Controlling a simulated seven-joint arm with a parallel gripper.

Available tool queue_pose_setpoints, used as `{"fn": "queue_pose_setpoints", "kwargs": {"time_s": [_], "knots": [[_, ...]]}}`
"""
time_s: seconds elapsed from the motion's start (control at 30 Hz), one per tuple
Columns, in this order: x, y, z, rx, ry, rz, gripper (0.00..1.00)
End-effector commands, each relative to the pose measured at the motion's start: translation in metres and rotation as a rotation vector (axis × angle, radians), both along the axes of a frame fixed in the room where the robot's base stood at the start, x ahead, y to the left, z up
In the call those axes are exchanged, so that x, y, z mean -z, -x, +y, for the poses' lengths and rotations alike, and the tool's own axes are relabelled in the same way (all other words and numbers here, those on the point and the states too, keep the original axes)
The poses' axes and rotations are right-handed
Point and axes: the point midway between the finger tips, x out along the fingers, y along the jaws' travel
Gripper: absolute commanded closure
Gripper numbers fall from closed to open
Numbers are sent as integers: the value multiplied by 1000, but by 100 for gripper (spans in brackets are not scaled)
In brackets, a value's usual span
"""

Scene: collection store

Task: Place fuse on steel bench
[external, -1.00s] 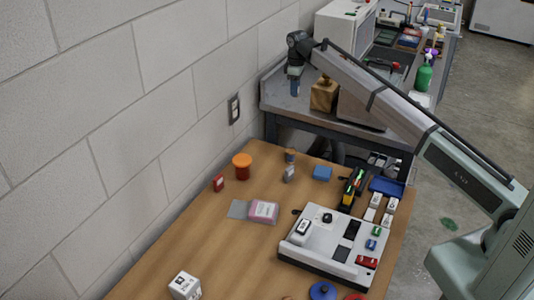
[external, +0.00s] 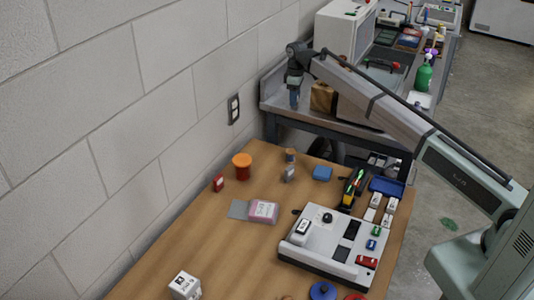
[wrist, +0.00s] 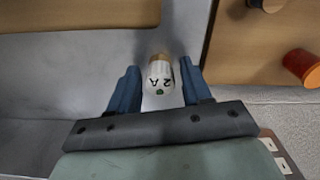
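In the wrist view, a small white fuse (wrist: 160,76) marked "2 A", with a brass-coloured end, is between the two blue fingers of my gripper (wrist: 160,78). A narrow gap shows beside the fuse on each side, so the fingers look open around it. The grey steel bench (wrist: 65,80) fills the view behind it. In the external view my gripper (external: 294,106) points down at the left part of the steel bench (external: 273,100). The fuse is too small to make out there, and its contact with the bench is hard to judge.
A brown box (external: 322,97) stands right of my gripper on the bench, near a white cabinet (external: 340,35). The wall is close on the left. The wooden table (external: 190,235) in front holds an orange-lidded jar (external: 242,165) and a white panel (external: 312,255).

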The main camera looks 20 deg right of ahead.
Motion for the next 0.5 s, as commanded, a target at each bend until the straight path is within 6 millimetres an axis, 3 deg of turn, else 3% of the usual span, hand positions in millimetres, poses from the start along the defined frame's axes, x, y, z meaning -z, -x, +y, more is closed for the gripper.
{"fn": "queue_pose_setpoints", "kwargs": {"time_s": [0.33, 0.5], "knots": [[-2, 0, 0, 0, 0, 0, 44], [-16, -1, 0, 0, -1, -1, 44]]}}
